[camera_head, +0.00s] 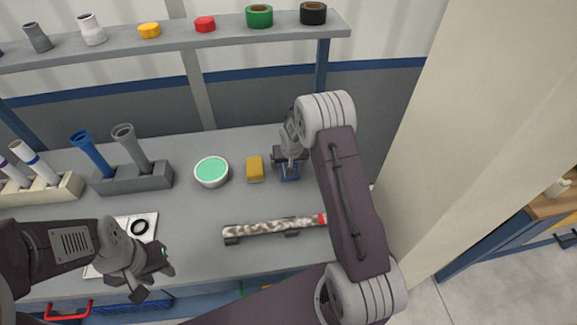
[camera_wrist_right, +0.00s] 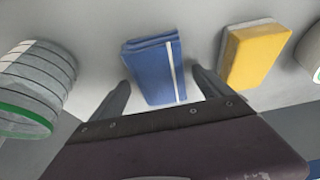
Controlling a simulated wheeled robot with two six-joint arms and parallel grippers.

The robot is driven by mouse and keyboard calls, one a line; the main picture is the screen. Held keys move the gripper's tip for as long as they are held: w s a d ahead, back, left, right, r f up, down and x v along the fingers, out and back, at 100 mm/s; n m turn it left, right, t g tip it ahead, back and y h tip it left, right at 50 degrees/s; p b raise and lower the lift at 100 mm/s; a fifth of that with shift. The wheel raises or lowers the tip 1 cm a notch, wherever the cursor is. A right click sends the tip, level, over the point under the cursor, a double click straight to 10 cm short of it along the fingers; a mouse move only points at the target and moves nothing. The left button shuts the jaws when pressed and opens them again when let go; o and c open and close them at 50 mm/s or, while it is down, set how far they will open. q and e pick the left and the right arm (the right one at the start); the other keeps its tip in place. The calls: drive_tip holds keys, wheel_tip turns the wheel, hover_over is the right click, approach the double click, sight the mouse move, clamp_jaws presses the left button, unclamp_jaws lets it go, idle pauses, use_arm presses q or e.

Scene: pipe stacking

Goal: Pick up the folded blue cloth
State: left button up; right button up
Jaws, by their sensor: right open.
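The folded blue cloth (camera_wrist_right: 152,72), with a pale stripe near one edge, lies on the grey bench. In the head view a small part of the cloth (camera_head: 289,174) shows below my right gripper (camera_head: 289,157). In the right wrist view my right gripper (camera_wrist_right: 161,82) is open and empty, with one finger on each side of the cloth. I cannot tell whether the fingers touch it. My left gripper (camera_head: 154,281) is open and empty at the front left of the bench, near a white sheet.
A yellow sponge (camera_head: 255,169) lies close beside the cloth, with a green-filled bowl (camera_head: 212,172) beyond it. A white ringed object (camera_wrist_right: 38,85) stands on the cloth's other side. A mottled pipe (camera_head: 270,227) lies in front. Pipe holders (camera_head: 133,179) stand left.

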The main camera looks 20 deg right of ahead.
drive_tip(key=shift+s+a+r, duration=0.1)
drive_tip(key=c, duration=1.5)
drive_tip(key=shift+o, duration=0.2)
drive_tip(key=shift+r, duration=0.1)
drive_tip(key=shift+r, duration=0.35)
drive_tip(key=v, duration=0.4)
drive_tip(key=shift+w+d, duration=0.25)
drive_tip(key=s+r, duration=0.6)
drive_tip(key=s, duration=0.4)
drive_tip(key=shift+s+r, duration=0.2)
drive_tip(key=shift+s, duration=0.15)
